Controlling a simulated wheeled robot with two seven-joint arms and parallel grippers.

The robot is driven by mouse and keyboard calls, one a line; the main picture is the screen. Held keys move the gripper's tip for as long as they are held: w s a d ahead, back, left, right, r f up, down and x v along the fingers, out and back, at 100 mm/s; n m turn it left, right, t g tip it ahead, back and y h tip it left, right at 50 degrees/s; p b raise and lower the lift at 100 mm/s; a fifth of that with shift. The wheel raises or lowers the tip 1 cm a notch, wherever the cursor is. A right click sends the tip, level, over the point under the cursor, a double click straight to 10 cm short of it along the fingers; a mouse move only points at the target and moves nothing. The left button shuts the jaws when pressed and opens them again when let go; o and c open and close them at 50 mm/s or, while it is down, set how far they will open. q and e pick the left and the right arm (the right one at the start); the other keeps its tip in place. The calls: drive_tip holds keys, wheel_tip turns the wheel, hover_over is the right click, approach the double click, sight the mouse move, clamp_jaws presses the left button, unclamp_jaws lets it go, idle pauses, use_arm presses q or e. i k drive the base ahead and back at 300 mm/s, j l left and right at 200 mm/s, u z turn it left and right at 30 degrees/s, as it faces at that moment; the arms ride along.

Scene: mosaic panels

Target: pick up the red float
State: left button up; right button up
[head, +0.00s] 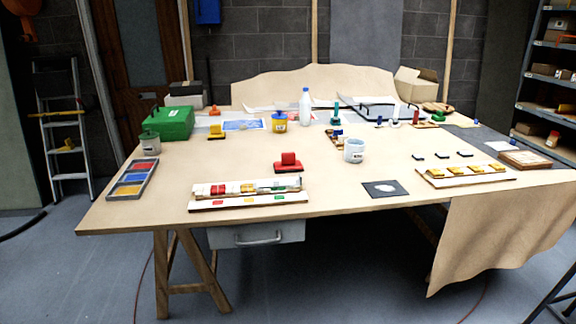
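The red float (289,162), a flat red plate with a blocky red grip on top, rests on the wooden table (225,163) near its middle. It stands just behind a pale panel strip with red, yellow and green pieces (248,191). Nothing touches its grip. Neither of my grippers shows in the head view.
A white pot (354,151) stands right of the float. A yellow float (216,132), a green case (168,123) and a white bottle (305,107) are farther back. A tray of coloured squares (133,179) lies left. Bare tabletop lies left of the float.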

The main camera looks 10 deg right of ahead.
sight(289, 163)
drive_tip(key=u, duration=0.25)
drive_tip(key=i+l+u, duration=0.1)
drive_tip(key=l+u, duration=0.25)
drive_tip(key=i+l+u, duration=0.1)
drive_tip(key=u, duration=0.25)
drive_tip(key=l+u, duration=0.35)
drive_tip(key=i, duration=0.05)
